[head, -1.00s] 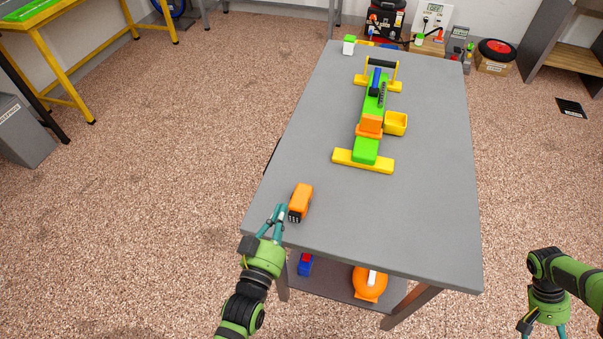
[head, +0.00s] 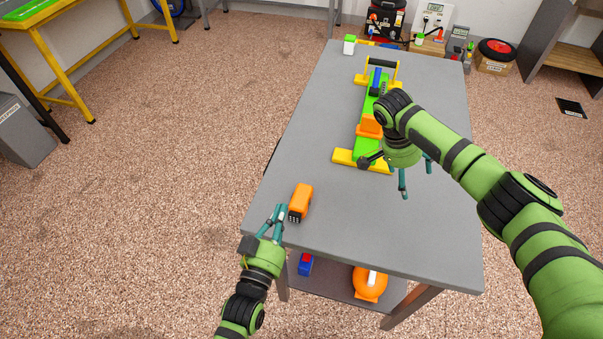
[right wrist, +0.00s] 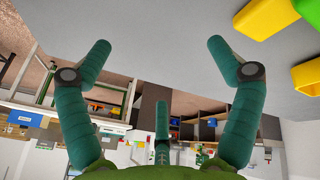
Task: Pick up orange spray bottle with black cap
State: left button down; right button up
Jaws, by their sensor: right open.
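No orange spray bottle with a black cap can be made out for certain. A boxy orange object (head: 301,200) with a dark, patterned near end lies at the table's near left edge in the head view. My left gripper (head: 280,208) is beside its left side, fingers slightly apart with nothing between them; I cannot tell whether they touch it. My right gripper (head: 416,182) is open and empty over the right middle of the table, fingers down. Its spread fingers also show in the right wrist view (right wrist: 155,62). My right arm hides part of the table and the green-and-yellow toy.
The grey table (head: 340,215) has clear room at its near half. A green-and-yellow toy bench (head: 365,105) with an orange block (head: 369,126) stands on it. A round orange object (head: 369,283) and a blue-red item (head: 305,264) are on the shelf below. A green-capped white item (head: 349,46) stands at the far left.

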jog(key=s+a+r+n+y, duration=0.1)
jog(key=a+r+n+y, duration=0.2)
jog(key=a, duration=1.3)
notch_tip(320, 180, up, 4)
jog(key=n+t+y, duration=0.1)
jog(key=n, duration=0.3)
send_over(302, 206)
jog(key=shift+f, duration=0.1)
notch_tip(302, 206, down, 12)
jog(key=shift+f, duration=0.1)
jog(key=c, duration=1.4)
pick_arm(q)
jog(key=shift+r, duration=0.6)
pick_arm(e)
jog(key=shift+c, duration=0.2)
